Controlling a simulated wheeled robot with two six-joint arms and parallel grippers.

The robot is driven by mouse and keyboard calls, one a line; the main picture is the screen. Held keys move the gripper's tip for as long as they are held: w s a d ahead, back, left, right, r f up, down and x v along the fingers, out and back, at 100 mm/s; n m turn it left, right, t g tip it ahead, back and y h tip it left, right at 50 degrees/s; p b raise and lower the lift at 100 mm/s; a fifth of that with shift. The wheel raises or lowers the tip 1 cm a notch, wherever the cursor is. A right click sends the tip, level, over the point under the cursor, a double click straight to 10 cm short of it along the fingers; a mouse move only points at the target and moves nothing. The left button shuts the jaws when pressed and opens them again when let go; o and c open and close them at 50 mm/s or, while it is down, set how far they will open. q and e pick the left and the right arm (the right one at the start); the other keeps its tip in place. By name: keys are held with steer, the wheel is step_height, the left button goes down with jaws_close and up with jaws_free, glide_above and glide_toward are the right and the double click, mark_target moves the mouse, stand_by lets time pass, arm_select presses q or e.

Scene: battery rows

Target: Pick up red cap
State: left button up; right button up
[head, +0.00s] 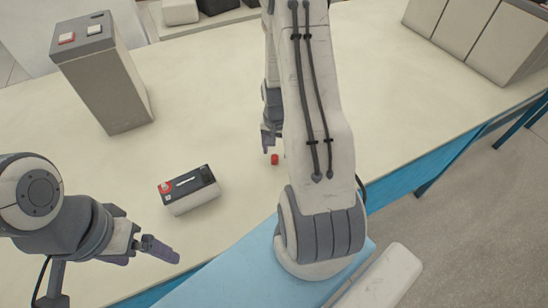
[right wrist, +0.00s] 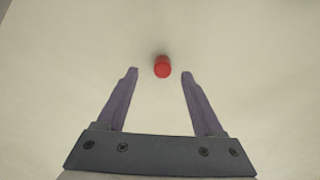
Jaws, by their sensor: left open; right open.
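The red cap (head: 275,159) is a small red cylinder on the cream table top, near the middle in the head view. In the right wrist view the red cap (right wrist: 162,67) lies just beyond the fingertips, roughly centred between them. My right gripper (right wrist: 159,75) is open and empty, its two purple fingers either side of the line to the cap. In the head view my right gripper (head: 268,150) is beside the cap, partly hidden by my own arm. My left gripper (head: 165,250) is at the lower left, away from the cap; its fingers overlap in this view.
A grey and black battery (head: 190,190) with a red terminal cap sits left of the red cap. A tall grey box (head: 105,85) with red and white buttons stands at the back left. Grey cabinets (head: 478,35) stand at the upper right. The table around the cap is clear.

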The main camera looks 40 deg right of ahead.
mark_target(275, 157)
steer(key=shift+w+f, duration=0.2)
steer(key=shift+f, duration=1.7)
jaws_close()
steer(key=shift+r, duration=0.15)
